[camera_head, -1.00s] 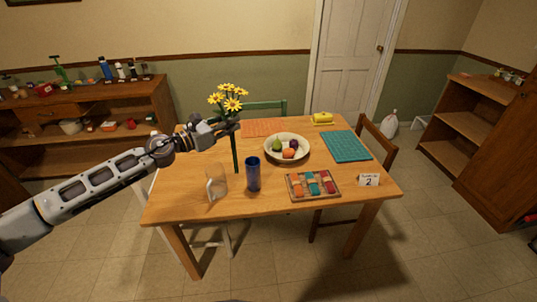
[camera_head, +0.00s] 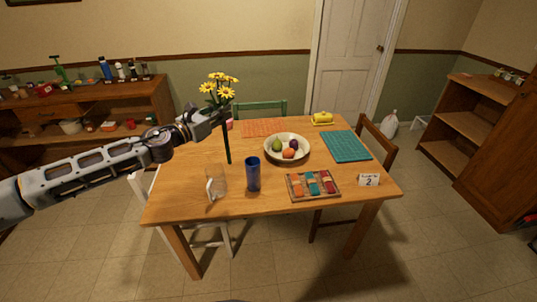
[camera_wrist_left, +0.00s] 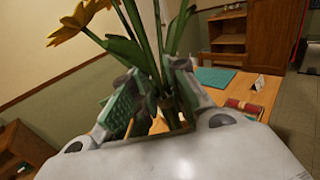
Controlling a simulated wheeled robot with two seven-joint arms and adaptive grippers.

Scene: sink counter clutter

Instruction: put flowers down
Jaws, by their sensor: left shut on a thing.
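The yellow flowers (camera_head: 220,87) stand upright on long green stems above the left part of the table. My left gripper (camera_head: 221,116) is shut on their stems, with the lower stems hanging below it. In the left wrist view, the flowers (camera_wrist_left: 80,22) lean to the upper left, and the stems pass between the fingers of the gripper (camera_wrist_left: 155,100). A clear glass vessel (camera_head: 216,184) and a dark blue cup (camera_head: 253,174) stand on the table in front of the stems. I cannot tell whether the stem ends touch the table. My right gripper is not in view.
The wooden table (camera_head: 180,196) also holds a fruit bowl (camera_head: 273,156), a tray of colored cloths (camera_head: 313,195), a number card (camera_head: 369,179), a teal mat (camera_head: 345,146), an orange mat (camera_head: 262,128) and a yellow item (camera_head: 322,118). Chairs stand around it.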

